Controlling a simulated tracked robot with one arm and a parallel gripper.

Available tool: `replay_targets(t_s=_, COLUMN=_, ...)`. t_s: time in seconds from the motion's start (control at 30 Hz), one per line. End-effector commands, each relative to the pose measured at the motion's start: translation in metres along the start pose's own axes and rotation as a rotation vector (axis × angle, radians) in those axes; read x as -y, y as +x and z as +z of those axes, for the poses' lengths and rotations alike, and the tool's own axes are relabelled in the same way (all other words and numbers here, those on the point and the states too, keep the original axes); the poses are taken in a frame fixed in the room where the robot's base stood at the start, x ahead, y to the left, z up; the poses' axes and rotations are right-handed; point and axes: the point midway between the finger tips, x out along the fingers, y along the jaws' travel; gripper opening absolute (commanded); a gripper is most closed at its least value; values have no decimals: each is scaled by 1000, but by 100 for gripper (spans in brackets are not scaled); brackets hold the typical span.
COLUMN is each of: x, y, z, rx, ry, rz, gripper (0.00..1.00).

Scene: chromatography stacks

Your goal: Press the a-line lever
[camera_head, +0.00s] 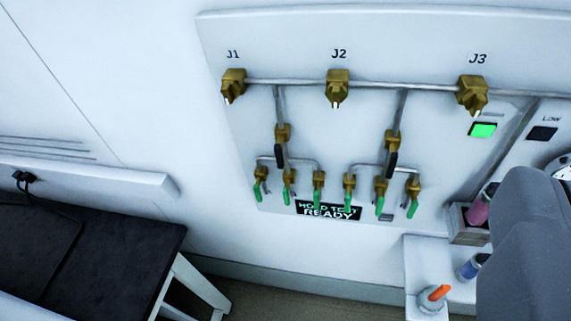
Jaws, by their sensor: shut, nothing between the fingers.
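A white wall panel (238,130) carries brass fittings marked J1 (233,86), J2 (337,88) and J3 (472,95). Below the top pipe, a left black-handled lever (281,156) and a right black-handled lever (391,162) hang down on brass valves. Several green levers, such as the leftmost green lever (257,194), hang from lower brass valves. I can read no a-line label, so I cannot tell which lever is meant. My gripper (525,235) shows as a large grey shape at the lower right, apart from these levers in the picture; it is shut and empty.
A display (310,208) reads "READY" behind the green levers. A lit green button (482,130) and a dark square marked LOW (541,134) sit to the right. A white ledge (418,260) holds small bottles. A dark-topped bench (120,250) stands at lower left.

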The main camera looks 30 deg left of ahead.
Motion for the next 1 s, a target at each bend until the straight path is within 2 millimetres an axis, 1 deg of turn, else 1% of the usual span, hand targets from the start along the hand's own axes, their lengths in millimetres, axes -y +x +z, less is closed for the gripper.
replay_targets(t_s=0.07, x=2, y=6, z=4, rx=14, ry=-11, rz=3, gripper=0)
replay_targets(t_s=0.17, x=9, y=22, z=17, rx=54, ry=-47, rz=15, gripper=0)
replay_targets(t_s=0.27, x=18, y=46, z=38, rx=121, ry=-104, rz=35, gripper=0)
replay_targets(t_s=0.4, x=35, y=82, z=73, rx=225, ry=-206, rz=73, gripper=0)
replay_targets(t_s=0.47, x=42, y=95, z=88, rx=265, ry=-251, rz=91, gripper=0)
replay_targets(t_s=0.5, x=48, y=104, z=98, rx=293, ry=-284, rz=105, gripper=0)
replay_targets(t_s=0.67, x=71, y=136, z=134, rx=384, ry=-411, rz=156, gripper=0)
replay_targets(t_s=0.7, x=77, y=143, z=144, rx=406, ry=-444, rz=169, gripper=0)
replay_targets(t_s=0.87, x=102, y=168, z=180, rx=476, ry=-580, rz=226, gripper=0)
replay_targets(t_s=1.0, x=130, y=186, z=208, rx=514, ry=-700, rz=274, gripper=0)
